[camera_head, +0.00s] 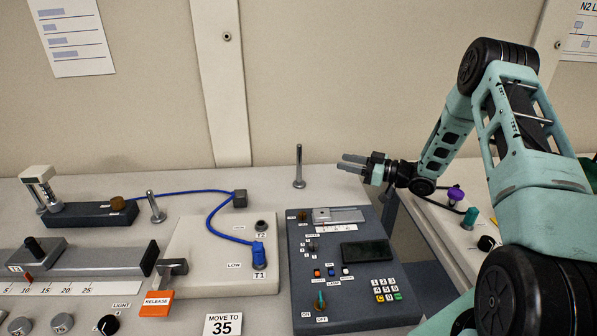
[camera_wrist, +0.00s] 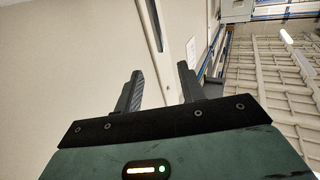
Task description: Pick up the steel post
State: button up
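A slim steel post (camera_head: 299,166) with a flat round base stands upright on the pale bench, behind the dark control panel. No post shows there.
The control panel (camera_head: 300,270) with keypad and switches lies in front of the post. A pale plate (camera_head: 205,270) carries the blue cable's plug. A steel slide with an orange RELEASE tag (camera_head: 157,303) is at left. The wall (camera_head: 320,70) rises behind the bench.

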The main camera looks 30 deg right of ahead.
aim_at(301, 152)
jog(key=p+x, duration=0.2)
jog(key=x, duration=0.9)
jog(key=shift+p+x, duration=1.1)
jog(key=shift+x, duration=1.5)
jog(key=shift+w+d, duration=0.1)
jog(key=shift+d, duration=0.05)
grip_shut()
